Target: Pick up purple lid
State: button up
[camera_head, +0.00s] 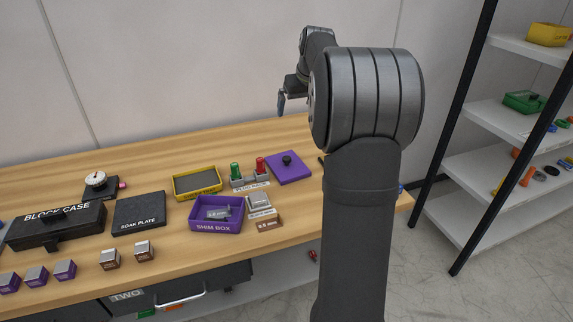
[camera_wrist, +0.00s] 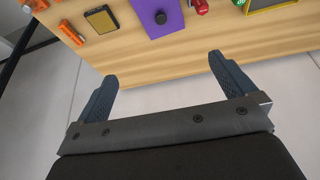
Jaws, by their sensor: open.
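The purple lid (camera_head: 289,168) is a flat square plate with a round black knob on top. It lies on the wooden table, right of the red and green plug gauges. It also shows at the top of the wrist view (camera_wrist: 152,17). My gripper (camera_wrist: 163,78) is open and empty, its two blue-grey fingers spread apart. In the head view my gripper (camera_head: 281,103) is raised above the back of the table, apart from the lid. The purple shim box (camera_head: 216,227) stands open on the table, left of and nearer than the lid, with a block inside.
A yellow-rimmed tray (camera_head: 197,193) and the red (camera_head: 261,165) and green (camera_head: 235,171) plug gauges stand left of the lid. The block case (camera_head: 55,228) and soak plate (camera_head: 139,213) are further left. A shelf rack (camera_head: 520,46) stands at the right.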

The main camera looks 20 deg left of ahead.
jog(key=shift+v, duration=1.05)
jog(key=c, duration=1)
jog(key=w+a+f+m+h, duration=0.1)
jog(key=a+f+m+h, duration=0.1)
jog(key=a+f+m, duration=0.35)
jog(key=m+h, duration=0.3)
jog(key=m, duration=0.5)
send_over(287, 158)
jog(key=s+a, duration=0.2)
jog(key=shift+t, duration=0.4)
jog(key=f, duration=1.6)
jog(key=shift+s+d+f, duration=0.2)
jog(key=shift+d+f, duration=0.05)
jog(key=shift+f, duration=0.05)
jog(key=shift+x, duration=2.85)
